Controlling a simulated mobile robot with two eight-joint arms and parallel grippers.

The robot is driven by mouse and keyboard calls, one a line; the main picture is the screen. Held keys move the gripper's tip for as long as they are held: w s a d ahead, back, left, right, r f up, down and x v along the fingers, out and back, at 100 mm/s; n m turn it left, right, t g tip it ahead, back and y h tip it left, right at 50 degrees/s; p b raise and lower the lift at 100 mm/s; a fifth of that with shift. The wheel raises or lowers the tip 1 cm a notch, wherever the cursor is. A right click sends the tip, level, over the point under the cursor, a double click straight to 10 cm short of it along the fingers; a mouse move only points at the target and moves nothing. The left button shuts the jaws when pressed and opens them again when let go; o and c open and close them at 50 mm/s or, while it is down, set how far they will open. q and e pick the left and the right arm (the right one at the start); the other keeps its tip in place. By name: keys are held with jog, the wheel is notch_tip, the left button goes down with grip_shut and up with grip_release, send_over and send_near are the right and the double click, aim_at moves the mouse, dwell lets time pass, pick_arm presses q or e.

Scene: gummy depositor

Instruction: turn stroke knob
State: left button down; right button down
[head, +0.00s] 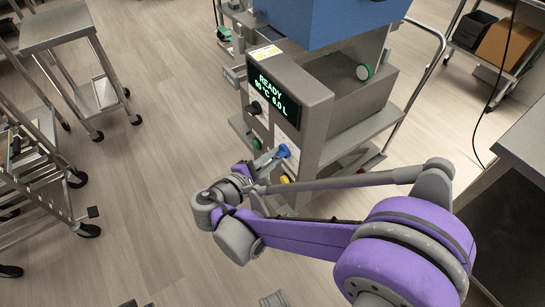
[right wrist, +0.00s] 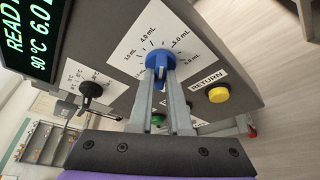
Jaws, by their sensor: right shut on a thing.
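The stroke knob is blue and sits on the front panel of the grey depositor (head: 318,100), in the head view (head: 283,151). In the right wrist view the blue stroke knob (right wrist: 161,60) is ringed by a printed mL scale. My right gripper (head: 271,158) reaches the panel from the lower left. In the right wrist view my right gripper (right wrist: 163,80) has its two fingers closed around the knob's grip, which they partly hide. My left gripper does not show.
A black knob (right wrist: 90,90), a green button (right wrist: 157,118) and a yellow RETURN button (right wrist: 218,94) lie close to the fingers. A steel cart (head: 70,30) stands at left. The floor between is clear.

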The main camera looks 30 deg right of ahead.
dwell(0.4)
jog(key=shift+f+m+t+h+b, duration=0.2)
jog(key=shift+m+h+b, duration=0.65)
jog(key=shift+m, duration=1.75)
jog(key=shift+f+m+t+h+b, duration=0.15)
jog(key=shift+m+t+h+b, duration=0.45)
jog(key=shift+m, duration=2)
jog(key=shift+f+m+h+b, duration=0.15)
jog(key=shift+m+h+b, duration=0.9)
jog(key=shift+m, duration=1.55)
jog(key=shift+h, duration=0.3)
jog(key=c, duration=0.9)
grip_release()
jog(key=shift+o, duration=0.2)
